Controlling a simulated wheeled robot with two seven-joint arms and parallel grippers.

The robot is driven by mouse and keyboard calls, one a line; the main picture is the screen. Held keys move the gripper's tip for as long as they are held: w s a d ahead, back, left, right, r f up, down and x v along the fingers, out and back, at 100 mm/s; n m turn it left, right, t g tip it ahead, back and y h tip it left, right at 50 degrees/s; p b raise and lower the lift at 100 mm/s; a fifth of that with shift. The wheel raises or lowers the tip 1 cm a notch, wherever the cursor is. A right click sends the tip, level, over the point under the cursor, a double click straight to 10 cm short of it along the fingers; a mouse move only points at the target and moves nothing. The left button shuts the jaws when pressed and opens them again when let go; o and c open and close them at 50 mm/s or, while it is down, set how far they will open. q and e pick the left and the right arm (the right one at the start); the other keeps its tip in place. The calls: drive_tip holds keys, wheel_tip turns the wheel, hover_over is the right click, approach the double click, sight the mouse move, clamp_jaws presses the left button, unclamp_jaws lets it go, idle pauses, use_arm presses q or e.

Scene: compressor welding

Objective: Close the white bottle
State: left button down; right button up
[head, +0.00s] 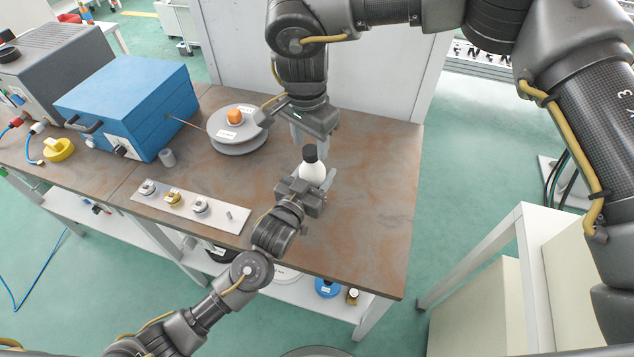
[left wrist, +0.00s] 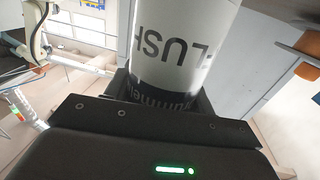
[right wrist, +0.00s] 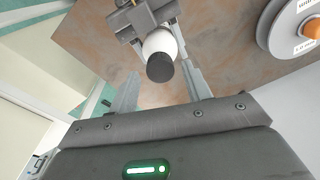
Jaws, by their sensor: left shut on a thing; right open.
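The white bottle (head: 314,172) stands upright above the right part of the brown table, with a black cap (head: 309,154) on its top. I cannot tell how tight the cap is. My left gripper (head: 305,190) is shut around the bottle's lower body. In the left wrist view the bottle (left wrist: 180,50) shows dark lettering and a dark band, between the jaws. My right gripper (head: 311,140) is open, pointing down just above and around the cap. In the right wrist view the cap (right wrist: 160,68) shows between the two spread fingers, and the white bottle (right wrist: 160,42) is behind it.
Left of the bottle are a round grey device (head: 238,146) with an orange knob (head: 234,116), a metal plate (head: 226,220) with several small fittings, and a blue box (head: 130,100). A pale panel stands behind the table. The table's right part (head: 375,190) is clear.

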drive_tip(key=shift+f, duration=0.65)
drive_tip(key=shift+c, duration=0.3)
drive_tip(key=c, duration=0.9)
drive_tip(key=m, duration=0.3)
drive_tip(key=shift+m, duration=0.4)
drive_tip(key=shift+c, duration=0.3)
drive_tip(key=o, duration=1.1)
drive_tip(key=shift+r, duration=0.1)
